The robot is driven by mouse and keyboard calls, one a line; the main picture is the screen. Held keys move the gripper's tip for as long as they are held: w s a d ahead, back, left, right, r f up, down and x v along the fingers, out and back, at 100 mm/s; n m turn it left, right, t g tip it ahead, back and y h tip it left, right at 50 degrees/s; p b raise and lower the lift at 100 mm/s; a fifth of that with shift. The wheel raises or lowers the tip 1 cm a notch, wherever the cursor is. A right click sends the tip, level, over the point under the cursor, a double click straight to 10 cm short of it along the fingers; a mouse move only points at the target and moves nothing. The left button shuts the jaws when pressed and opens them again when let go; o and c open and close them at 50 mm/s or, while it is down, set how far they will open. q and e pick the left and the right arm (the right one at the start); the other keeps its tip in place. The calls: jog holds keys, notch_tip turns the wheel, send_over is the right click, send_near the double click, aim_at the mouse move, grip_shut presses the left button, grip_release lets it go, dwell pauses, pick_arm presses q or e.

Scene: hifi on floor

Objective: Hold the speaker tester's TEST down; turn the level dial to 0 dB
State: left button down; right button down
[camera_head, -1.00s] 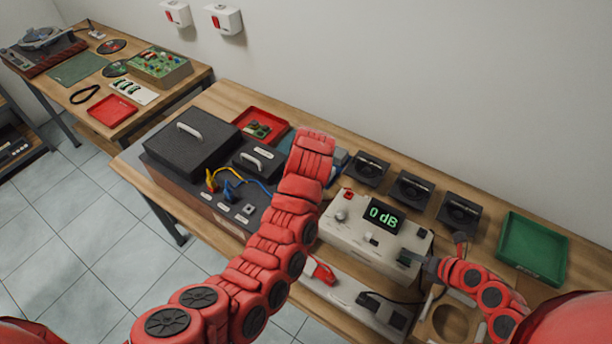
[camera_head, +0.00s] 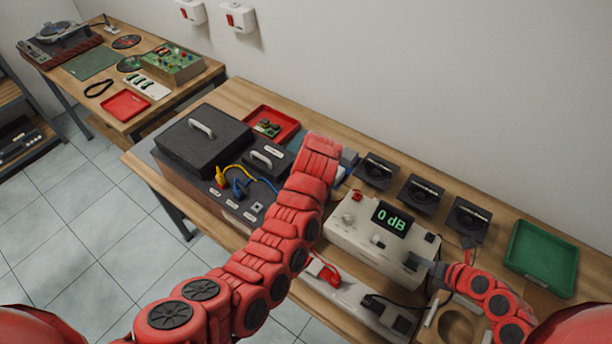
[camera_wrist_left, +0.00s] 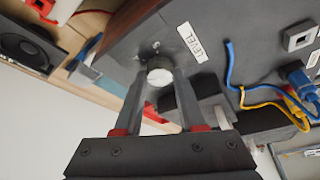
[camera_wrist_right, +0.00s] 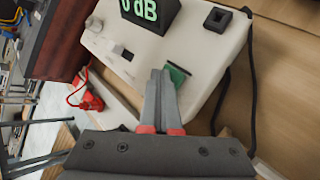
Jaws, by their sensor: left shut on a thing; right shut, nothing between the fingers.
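The white speaker tester (camera_head: 350,236) stands on the bench, and its display (camera_head: 393,219) reads 0 dB in green. In the right wrist view, my right gripper (camera_wrist_right: 164,75) is shut and empty, its tips at the green button (camera_wrist_right: 179,74) on the tester's panel. The tips cover part of the button; I cannot tell how deep it sits. In the left wrist view, my left gripper (camera_wrist_left: 160,80) is shut on the pale level dial (camera_wrist_left: 160,71), beside the LEVEL label (camera_wrist_left: 193,41) on a dark panel. My left arm hides this dial in the head view.
Several dark speaker units (camera_head: 421,195) stand behind the tester, with a green tray (camera_head: 543,257) at the right. A dark amplifier (camera_head: 204,139) with yellow and blue plugs is on the left. A power strip (camera_head: 345,296) lies in front. A second bench (camera_head: 205,68) stands farther left.

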pick_arm(q)
jog(key=shift+m+h, duration=0.3)
jog(key=shift+m, duration=0.5)
jog(key=shift+c, duration=2.4)
grip_release()
jog(key=shift+r, duration=0.1)
jog(key=v, duration=1.1)
jog(key=shift+s+r, duration=0.3)
jog(key=shift+r, duration=0.05)
